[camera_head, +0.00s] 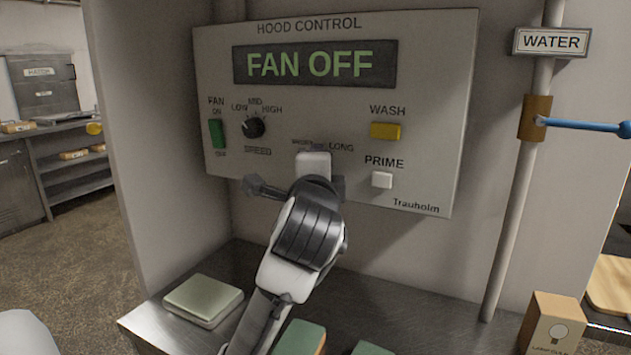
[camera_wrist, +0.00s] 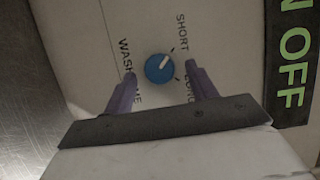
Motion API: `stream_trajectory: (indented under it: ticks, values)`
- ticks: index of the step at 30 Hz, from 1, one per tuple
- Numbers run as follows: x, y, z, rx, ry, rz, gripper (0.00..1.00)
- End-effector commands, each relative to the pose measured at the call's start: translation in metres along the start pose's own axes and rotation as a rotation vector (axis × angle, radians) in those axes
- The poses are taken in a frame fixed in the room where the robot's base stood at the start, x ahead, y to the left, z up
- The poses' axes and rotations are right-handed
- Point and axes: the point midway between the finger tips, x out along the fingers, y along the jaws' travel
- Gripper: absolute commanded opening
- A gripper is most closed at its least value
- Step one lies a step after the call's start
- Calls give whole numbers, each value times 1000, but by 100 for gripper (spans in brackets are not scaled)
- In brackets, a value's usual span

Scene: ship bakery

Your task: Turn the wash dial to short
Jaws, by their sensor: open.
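The wash dial (camera_wrist: 159,68) is a small round blue knob with a white pointer line. In the wrist view its pointer aims up and right, toward the lower end of the SHORT label (camera_wrist: 181,33); the LONG label (camera_wrist: 192,90) is further down. My gripper (camera_wrist: 161,72) is open, with one purple finger on each side of the dial in that view. I cannot tell whether the fingers touch it or how far off they are. In the head view my gripper (camera_head: 315,163) is in front of the hood control panel (camera_head: 300,110) and hides the dial.
The panel's screen (camera_head: 315,64) reads FAN OFF. The speed knob (camera_head: 253,127), yellow wash button (camera_head: 385,131) and white prime button (camera_head: 382,180) surround my gripper. Below are a steel counter (camera_head: 400,310), a pale green box (camera_head: 203,299) and a cardboard box (camera_head: 553,322). A pipe stands right.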

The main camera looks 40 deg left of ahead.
Motion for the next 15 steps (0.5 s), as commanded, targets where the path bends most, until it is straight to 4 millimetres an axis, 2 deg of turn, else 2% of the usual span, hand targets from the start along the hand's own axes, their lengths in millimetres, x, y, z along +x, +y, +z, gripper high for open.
stream_trajectory:
  ticks: [5, 15]
  values:
    - [-28, 2, 0, 2, -1, -5, 57]
    - [-104, 0, 0, 3, -1, -5, 57]
